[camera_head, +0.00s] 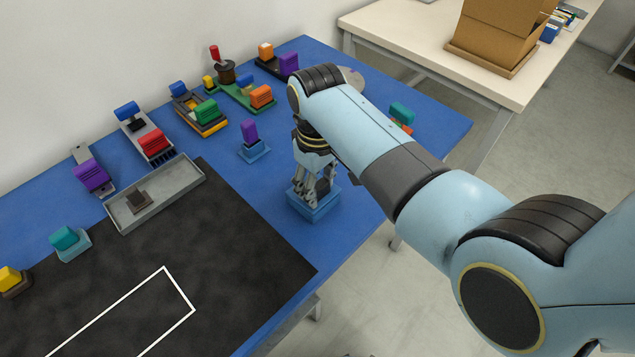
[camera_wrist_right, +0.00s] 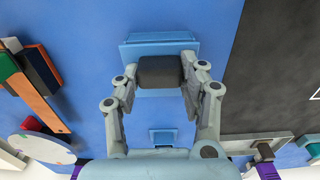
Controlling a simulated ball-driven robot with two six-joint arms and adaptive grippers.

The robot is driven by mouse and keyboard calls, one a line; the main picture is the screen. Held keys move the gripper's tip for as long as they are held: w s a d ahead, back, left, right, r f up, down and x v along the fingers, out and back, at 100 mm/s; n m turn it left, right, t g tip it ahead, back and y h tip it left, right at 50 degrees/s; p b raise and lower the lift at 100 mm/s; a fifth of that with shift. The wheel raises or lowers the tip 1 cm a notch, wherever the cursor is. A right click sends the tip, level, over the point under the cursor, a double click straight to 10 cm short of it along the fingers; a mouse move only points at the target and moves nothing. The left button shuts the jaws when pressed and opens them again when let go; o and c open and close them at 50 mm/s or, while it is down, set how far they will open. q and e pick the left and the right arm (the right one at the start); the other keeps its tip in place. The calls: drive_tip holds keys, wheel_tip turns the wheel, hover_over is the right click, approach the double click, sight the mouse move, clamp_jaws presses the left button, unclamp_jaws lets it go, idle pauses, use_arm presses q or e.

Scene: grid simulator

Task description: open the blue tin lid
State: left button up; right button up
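The blue tin (camera_head: 313,207) stands on the blue table top, near its front edge, right of the black mat. In the right wrist view the tin (camera_wrist_right: 158,48) has a dark rounded knob (camera_wrist_right: 160,72) on its lid. My right gripper (camera_head: 316,190) points down over the tin, with its fingers on both sides of the knob. In the wrist view the fingers (camera_wrist_right: 160,84) lie against the knob with no clear gap. The fingers partly hide the lid in the head view, and I cannot tell whether it is raised. My left gripper is not in view.
A purple block on a blue base (camera_head: 252,142) stands behind the tin. Several coloured fixtures, one with a red block (camera_head: 153,142), line the back. A teal block (camera_head: 401,112) stands right of my arm.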

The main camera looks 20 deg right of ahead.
clamp_jaws()
drive_tip(key=shift+w+a+r+g, duration=0.1)
drive_tip(key=shift+w+r+g, duration=0.25)
drive_tip(key=shift+g, duration=0.25)
drive_tip(key=shift+w+a+r+g+h, duration=0.1)
drive_tip(key=shift+w+r+g+h, duration=0.1)
drive_tip(key=shift+w+g+h, duration=0.3)
drive_tip(key=g+b, duration=0.1)
drive_tip(key=b, duration=0.1)
drive_tip(key=g+b, duration=0.1)
drive_tip(key=b, duration=0.1)
drive_tip(key=w+g+h+b, duration=0.1)
drive_tip(key=b, duration=0.2)
drive_tip(key=shift+a+r+g, duration=0.3)
drive_tip(key=shift+w+r+g+b, duration=0.2)
drive_tip(key=shift+r+g+b, duration=0.25)
drive_tip(key=shift+b, duration=0.55)
drive_tip(key=shift+f, duration=0.1)
